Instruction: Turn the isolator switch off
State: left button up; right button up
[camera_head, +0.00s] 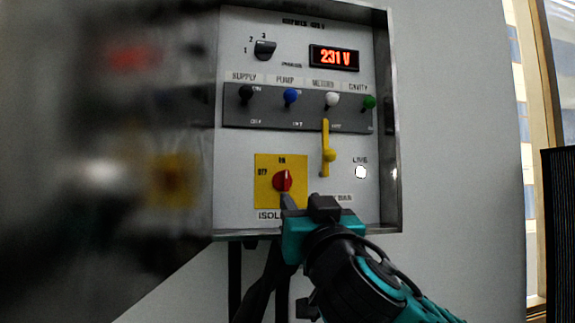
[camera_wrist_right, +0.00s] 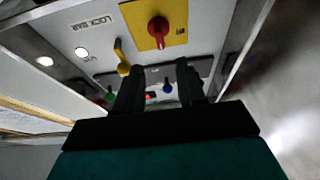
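The isolator switch is a red knob (camera_head: 283,180) on a yellow plate (camera_head: 262,195) at the bottom of the panel. "ON" is marked above it and "OFF" at its left. The knob's handle looks roughly upright, in line with "ON". My right gripper (camera_head: 304,203) is just below and right of the knob in the head view. In the right wrist view my right gripper (camera_wrist_right: 158,72) has its two fingers apart with a gap between them. The red knob (camera_wrist_right: 158,29) shows beyond the fingertips, not visibly between them. My left gripper is out of view.
A yellow lever, the lock bar (camera_head: 327,150), is right of the switch. A row of coloured toggles (camera_head: 290,97), a rotary selector (camera_head: 264,50) and a 231 V display (camera_head: 334,58) sit above. A raised metal frame (camera_head: 392,120) edges the panel. The head view's left side is blurred.

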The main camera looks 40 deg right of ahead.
aim_at(287, 180)
jog(key=p+x, duration=0.2)
jog(key=x, duration=0.7)
jog(key=shift+w+d+r+p, duration=0.1)
jog(key=shift+w+p, duration=0.1)
jog(key=shift+p, duration=0.15)
jog(key=shift+w+d, duration=0.2)
jog(key=shift+w, duration=0.2)
jog(key=c, duration=0.6)
grip_shut()
